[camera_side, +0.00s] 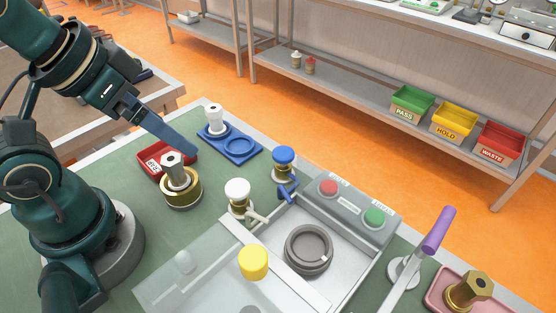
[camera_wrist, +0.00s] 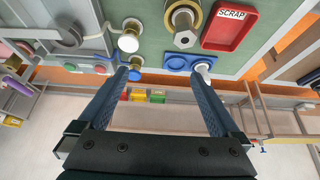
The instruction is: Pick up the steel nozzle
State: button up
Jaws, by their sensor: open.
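The steel nozzle (camera_side: 173,170), a grey piece with a hex head, stands upright in a round brass holder (camera_side: 181,193) on the green bench top. In the wrist view the steel nozzle (camera_wrist: 185,38) shows above the gap between the fingers, its hex end toward the camera. My gripper (camera_wrist: 161,72) is open and empty, with its two long blue-grey fingers spread wide. In the side view my gripper (camera_side: 192,150) hangs above and behind the nozzle, apart from it. One finger hides part of the red scrap tray there.
The red scrap tray (camera_side: 150,158) is close behind the nozzle. A blue tray (camera_side: 243,147) with a white piece (camera_side: 214,120) is farther back. White-topped (camera_side: 237,190) and blue-topped (camera_side: 283,157) valves stand to the right.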

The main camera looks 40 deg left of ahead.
aim_at(172, 158)
jog(key=shift+c, duration=1.2)
jog(key=a+f+g, duration=0.1)
jog(key=a+f+m+g, duration=0.1)
jog(key=g, duration=0.1)
jog(key=w+f+g, duration=0.1)
jog(key=f, duration=0.1)
jog(key=shift+w+a+m+g, duration=0.1)
jog(key=shift+a+m+g, duration=0.2)
jog(key=shift+a, duration=0.1)
jog(key=shift+a+f+g, duration=0.3)
jog(key=shift+f+g, duration=0.1)
jog(key=shift+f, duration=2.85)
